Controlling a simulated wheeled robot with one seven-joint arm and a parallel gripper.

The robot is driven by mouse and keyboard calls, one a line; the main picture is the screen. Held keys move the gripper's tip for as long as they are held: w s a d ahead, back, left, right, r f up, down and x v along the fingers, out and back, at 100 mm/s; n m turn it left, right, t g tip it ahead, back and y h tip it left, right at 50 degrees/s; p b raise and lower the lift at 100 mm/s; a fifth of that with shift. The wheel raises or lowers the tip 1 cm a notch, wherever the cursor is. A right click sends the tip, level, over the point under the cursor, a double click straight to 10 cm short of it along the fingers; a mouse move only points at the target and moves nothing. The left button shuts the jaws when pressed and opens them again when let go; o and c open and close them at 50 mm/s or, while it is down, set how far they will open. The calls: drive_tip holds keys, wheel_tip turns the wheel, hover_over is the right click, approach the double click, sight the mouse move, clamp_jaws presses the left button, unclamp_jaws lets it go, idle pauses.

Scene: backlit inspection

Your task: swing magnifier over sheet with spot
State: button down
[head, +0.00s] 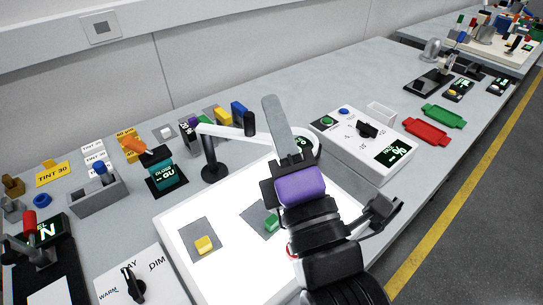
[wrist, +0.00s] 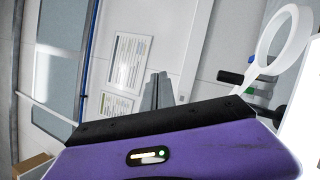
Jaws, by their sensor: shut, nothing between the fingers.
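The magnifier is a white ring (head: 316,147) on a white jointed arm (head: 232,131) with a black post (head: 210,165) behind the light panel. Its ring also shows at upper right in the wrist view (wrist: 265,40). My gripper (head: 270,100) is shut and empty, its grey fingers in front of the magnifier arm and partly hiding the ring; I cannot tell whether they touch. The lit white panel (head: 180,215) carries a grey sheet (head: 205,228) with a yellow block (head: 204,244) and another grey sheet (head: 253,212) with a green block (head: 271,221). A red mark (head: 290,250) is mostly hidden by my arm. No spot is clear.
A white control box (head: 375,150) with a black knob stands right of the ring. A teal meter (head: 162,174) and a grey bin (head: 97,198) stand left of the post. Red (head: 426,131) and green (head: 443,115) trays lie right.

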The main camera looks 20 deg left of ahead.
drive_tip(key=s+d+f+m+g+b, duration=0.1)
drive_tip(key=s+f+g, duration=0.2)
drive_tip(key=f, duration=0.4)
drive_tip(key=s+d+f+m+g+b, duration=0.1)
drive_tip(key=s+d+f+g, duration=0.15)
drive_tip(key=f, duration=0.35)
drive_tip(key=w+a+p, duration=0.2)
drive_tip(key=w+a, duration=0.3)
drive_tip(key=w, duration=0.5)
drive_tip(key=shift+w+f, duration=0.15)
drive_tip(key=shift+t, duration=0.25)
drive_tip(key=shift+w, duration=0.1)
